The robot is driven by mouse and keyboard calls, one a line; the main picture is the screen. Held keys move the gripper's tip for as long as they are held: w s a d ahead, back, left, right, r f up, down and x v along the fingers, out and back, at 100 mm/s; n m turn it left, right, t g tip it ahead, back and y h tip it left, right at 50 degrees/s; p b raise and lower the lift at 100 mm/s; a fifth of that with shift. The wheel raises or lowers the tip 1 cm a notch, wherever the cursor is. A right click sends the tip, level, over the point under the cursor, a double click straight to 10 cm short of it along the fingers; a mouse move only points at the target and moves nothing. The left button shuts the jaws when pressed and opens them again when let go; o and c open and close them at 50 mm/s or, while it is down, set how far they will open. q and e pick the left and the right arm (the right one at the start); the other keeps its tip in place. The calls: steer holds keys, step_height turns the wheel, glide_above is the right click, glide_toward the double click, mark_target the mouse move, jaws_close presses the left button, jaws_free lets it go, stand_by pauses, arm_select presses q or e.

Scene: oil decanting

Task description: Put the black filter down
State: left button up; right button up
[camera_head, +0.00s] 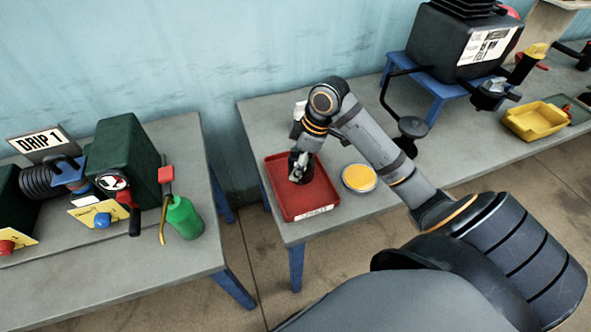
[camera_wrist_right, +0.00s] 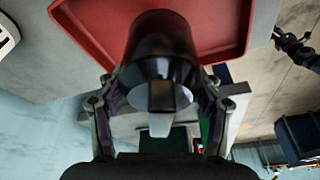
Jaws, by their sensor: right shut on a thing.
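My right gripper (camera_head: 299,173) is over the red tray (camera_head: 322,198), reaching down toward it. In the right wrist view my right gripper (camera_wrist_right: 160,82) has its fingers on both sides of the black filter (camera_wrist_right: 160,38), a dark cylinder, and is shut on it. The red tray (camera_wrist_right: 82,20) shows behind the filter in that view. In the head view the filter is hard to make out among the dark fingers, and I cannot tell whether it touches the tray floor. My left gripper is not in view.
A round dish of yellow (camera_head: 359,178) stands just right of the tray. A dark tank (camera_head: 440,45) on a blue stand and a yellow bin (camera_head: 536,121) are farther right. The left table holds a green bottle (camera_head: 185,218) and a green tank (camera_head: 122,150). A gap separates the tables.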

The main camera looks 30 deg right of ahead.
steer(key=shift+w+f, duration=0.1)
steer(key=shift+f, duration=1.65)
steer(key=shift+f, duration=0.1)
steer(key=o, duration=1.4)
steer(key=v, duration=1.1)
steer(key=shift+p, duration=0.4)
steer(key=shift+d+r, duration=0.1)
steer(key=shift+r, duration=0.55)
